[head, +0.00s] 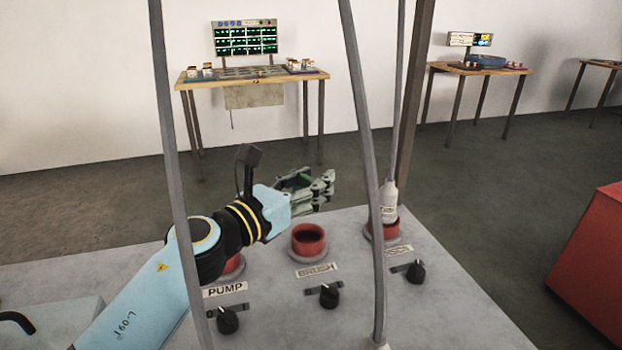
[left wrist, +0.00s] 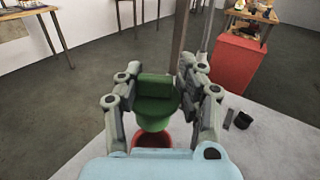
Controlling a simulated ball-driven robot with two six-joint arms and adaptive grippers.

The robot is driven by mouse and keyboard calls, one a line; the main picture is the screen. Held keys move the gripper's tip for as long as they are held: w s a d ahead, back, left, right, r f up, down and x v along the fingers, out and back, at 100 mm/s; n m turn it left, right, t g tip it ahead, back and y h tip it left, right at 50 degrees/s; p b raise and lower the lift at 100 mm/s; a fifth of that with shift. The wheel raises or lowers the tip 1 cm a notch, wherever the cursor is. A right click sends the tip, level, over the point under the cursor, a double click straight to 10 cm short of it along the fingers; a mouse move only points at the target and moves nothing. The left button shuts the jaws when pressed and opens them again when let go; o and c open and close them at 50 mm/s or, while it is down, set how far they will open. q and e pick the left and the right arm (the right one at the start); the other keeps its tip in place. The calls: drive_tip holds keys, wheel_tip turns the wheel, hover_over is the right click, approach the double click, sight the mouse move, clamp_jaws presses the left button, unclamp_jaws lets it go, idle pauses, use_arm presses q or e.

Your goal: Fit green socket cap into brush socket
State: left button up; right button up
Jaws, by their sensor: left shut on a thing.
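The green socket cap (left wrist: 155,98) is held between the two fingers of my left gripper (head: 322,188) in the left wrist view. In the head view only bits of green (head: 294,180) show behind the fingers. The brush socket (head: 308,240) is an open red ring with a dark inside, above the BRUSH label (head: 317,271). My left gripper is above the socket and slightly beyond it in the head view. The red socket rim also shows below the cap in the left wrist view (left wrist: 152,140); the cap overlaps it there. My right gripper is in neither view.
A pump socket (head: 233,266) is partly behind my arm. A white-topped plug (head: 388,203) stands in the right socket. Black knobs (head: 329,295) line the front. A red box (head: 597,265) is at right.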

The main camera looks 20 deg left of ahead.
sight(310, 225)
use_arm(q)
wheel_tip(310, 225, down, 4)
drive_tip(key=b, duration=0.3)
drive_tip(key=shift+f+b, duration=0.1)
drive_tip(key=shift+b, duration=0.3)
drive_tip(key=shift+f+b, duration=0.4)
idle(0.9)
drive_tip(key=shift+f+b, duration=0.5)
drive_tip(key=shift+f, duration=0.15)
drive_tip(key=shift+f+b, duration=0.75)
drive_tip(key=shift+f, duration=0.1)
drive_tip(key=shift+s+f+b, duration=0.1)
drive_tip(key=shift+f+b, duration=0.4)
